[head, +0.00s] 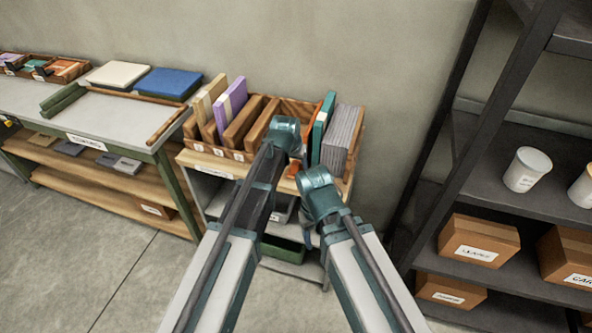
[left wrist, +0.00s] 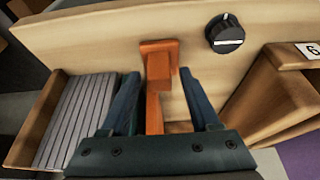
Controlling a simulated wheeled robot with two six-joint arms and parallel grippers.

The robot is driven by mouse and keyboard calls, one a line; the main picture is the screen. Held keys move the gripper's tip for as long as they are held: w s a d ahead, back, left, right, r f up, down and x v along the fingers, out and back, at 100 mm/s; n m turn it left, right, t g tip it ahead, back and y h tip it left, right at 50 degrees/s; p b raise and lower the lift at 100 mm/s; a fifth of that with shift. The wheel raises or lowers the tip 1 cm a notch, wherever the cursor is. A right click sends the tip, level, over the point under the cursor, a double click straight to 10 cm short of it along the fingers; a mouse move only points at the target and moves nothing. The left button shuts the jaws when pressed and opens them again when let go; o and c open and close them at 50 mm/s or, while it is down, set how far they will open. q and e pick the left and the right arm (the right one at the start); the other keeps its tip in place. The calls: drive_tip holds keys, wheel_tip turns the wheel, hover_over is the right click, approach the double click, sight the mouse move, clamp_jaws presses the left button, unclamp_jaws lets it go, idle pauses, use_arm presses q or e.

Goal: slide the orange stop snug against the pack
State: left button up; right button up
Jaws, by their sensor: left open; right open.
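The orange stop shows in the left wrist view (left wrist: 158,62), with its head at the front board and a narrow stem running back. An orange block low at the front of the rack shows it in the head view (head: 293,169). My left gripper (left wrist: 160,85) is open, one finger on each side of the stop; I cannot tell whether they touch it. In the head view this gripper (head: 299,153) is over the rack, its fingers mostly hidden. The grey ribbed pack (left wrist: 78,115) stands beyond one finger; it is also in the head view (head: 340,138). My right gripper (head: 308,225) is open and empty before the rack.
A teal piece (head: 323,122) stands beside the grey pack. The wooden rack (head: 238,155) also holds purple (head: 230,102) and beige pieces. A black knob (left wrist: 225,34) is on its front board. A dark shelf with cups and boxes (head: 478,241) stands right; a table (head: 95,115) stands left.

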use_arm(q)
drive_tip(key=shift+f, duration=0.1)
clamp_jaws()
idle(0.3)
idle(1.1)
